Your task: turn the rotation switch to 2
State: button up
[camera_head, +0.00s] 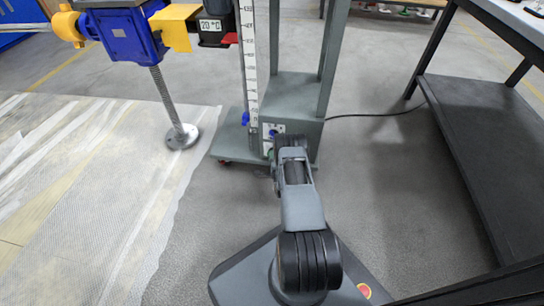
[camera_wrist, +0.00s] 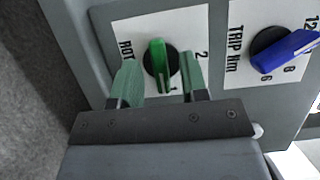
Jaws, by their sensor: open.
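The green rotation switch (camera_wrist: 158,66) sits on a round black base on a white plate in the wrist view. Its handle stands nearly upright in the picture. The plate's label, partly hidden, reads "ROT" at left, and a "2" shows at right. My gripper (camera_wrist: 160,72) is open, with one green finger left of the handle and one right of it. Gaps show between the handle and both fingers. In the head view my arm reaches to the grey control box (camera_head: 293,97), and its end hides most of the switch panel.
A blue switch (camera_wrist: 286,50) labelled "TRIP Nm" sits close to the right. In the head view a vertical scale (camera_head: 249,65) and a blue jack (camera_head: 128,35) with a threaded screw stand left of the box. A dark bench (camera_head: 490,130) stands right. Open floor lies between.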

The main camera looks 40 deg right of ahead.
jog(key=shift+w+d, duration=0.15)
jog(key=shift+d, duration=0.1)
jog(key=shift+c, duration=0.3)
grip_shut()
jog(key=shift+w+a+r+n+g+h, duration=0.15)
jog(key=shift+n+g+h, duration=0.3)
jog(key=shift+n+g, duration=1.25)
jog(key=shift+s+a+f+n+g+h, duration=0.15)
jog(key=shift+n+g+h, duration=0.45)
jog(key=shift+n, duration=2.25)
jog(key=shift+w+a+r+n+g+h, duration=0.3)
jog(key=shift+n+g, duration=0.9)
jog(key=shift+n, duration=1.05)
jog(key=shift+s+d+f, duration=0.1)
jog(key=shift+s+f, duration=0.05)
jog(key=shift+s, duration=0.05)
